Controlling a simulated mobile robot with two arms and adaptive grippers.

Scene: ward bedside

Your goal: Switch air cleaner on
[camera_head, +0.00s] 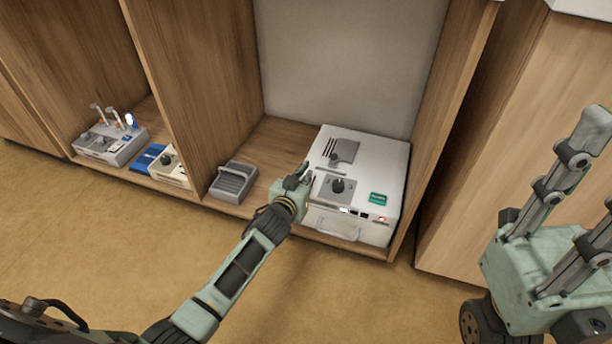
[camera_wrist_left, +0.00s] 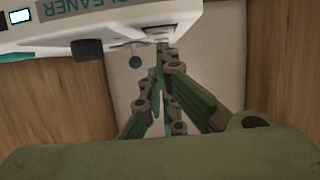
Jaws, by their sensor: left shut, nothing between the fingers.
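A white box-shaped device (camera_head: 385,160) stands in the right compartment of the wooden shelf. It has a dark knob on a grey plate, a green label and a lit display on its front. In the left wrist view a white device (camera_wrist_left: 120,18) carries the word CLEANER, a dark knob and a lit screen. My left gripper (camera_head: 303,176) is at the white device's left side, shut and empty. Its closed fingertips (camera_wrist_left: 163,50) are close to the device's edge; contact cannot be told. My right gripper (camera_head: 597,175) is open and empty in the right foreground, away from the shelf.
A grey slotted unit (camera_head: 233,182) sits left of the white device. The left compartment holds a box with levers (camera_head: 110,143), a blue item (camera_head: 149,158) and a small knobbed box (camera_head: 171,168). A wooden divider (camera_head: 190,80) separates them. The floor (camera_head: 120,235) in front is clear.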

